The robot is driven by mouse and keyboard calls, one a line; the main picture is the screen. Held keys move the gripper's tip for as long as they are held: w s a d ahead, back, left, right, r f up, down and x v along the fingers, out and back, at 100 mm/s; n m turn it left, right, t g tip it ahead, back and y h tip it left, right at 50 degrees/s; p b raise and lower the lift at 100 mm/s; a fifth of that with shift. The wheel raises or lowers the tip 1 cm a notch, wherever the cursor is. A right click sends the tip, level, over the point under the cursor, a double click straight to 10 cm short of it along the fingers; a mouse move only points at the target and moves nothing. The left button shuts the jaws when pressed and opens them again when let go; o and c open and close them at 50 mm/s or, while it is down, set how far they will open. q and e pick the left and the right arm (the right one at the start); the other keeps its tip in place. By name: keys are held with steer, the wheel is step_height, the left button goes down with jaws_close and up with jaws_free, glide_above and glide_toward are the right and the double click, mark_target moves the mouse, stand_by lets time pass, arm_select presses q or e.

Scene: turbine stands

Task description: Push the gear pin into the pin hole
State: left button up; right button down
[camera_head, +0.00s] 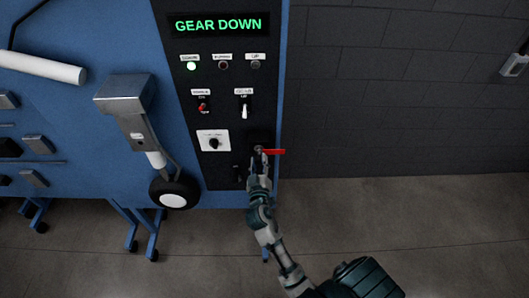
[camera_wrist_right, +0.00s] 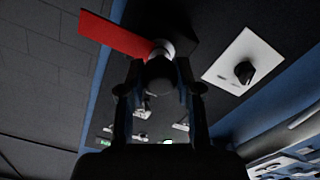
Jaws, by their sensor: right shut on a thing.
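The gear pin shows as a pale metal end (camera_wrist_right: 161,48) with a red tag (camera_wrist_right: 114,35) in the right wrist view. In the head view the red tag (camera_head: 274,152) sticks out to the right at the lower right of the black panel. My right gripper (camera_head: 259,158) is at the pin, shut on it, against the panel's lower right part. In the right wrist view its two dark fingers (camera_wrist_right: 158,78) stand on either side of the pin's rounded grey end. The pin hole is hidden, so how deep the pin sits cannot be told. My left gripper is not in view.
The black control panel (camera_head: 221,112) has a lit "GEAR DOWN" display (camera_head: 219,25), switches and a white plate with a black knob (camera_head: 213,141). A landing gear leg with a wheel (camera_head: 174,192) stands left of it. Right of the panel is free room before a dark wall.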

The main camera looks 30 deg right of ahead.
steer(key=shift+s+a, duration=0.15)
steer(key=shift+a, duration=0.05)
steer(key=shift+s+a, duration=0.1)
steer(key=shift+s, duration=0.05)
steer(key=b+v, duration=0.1)
steer(key=v, duration=0.5)
steer(key=shift+s, duration=0.15)
stand_by(0.4)
steer(key=shift+a, duration=0.1)
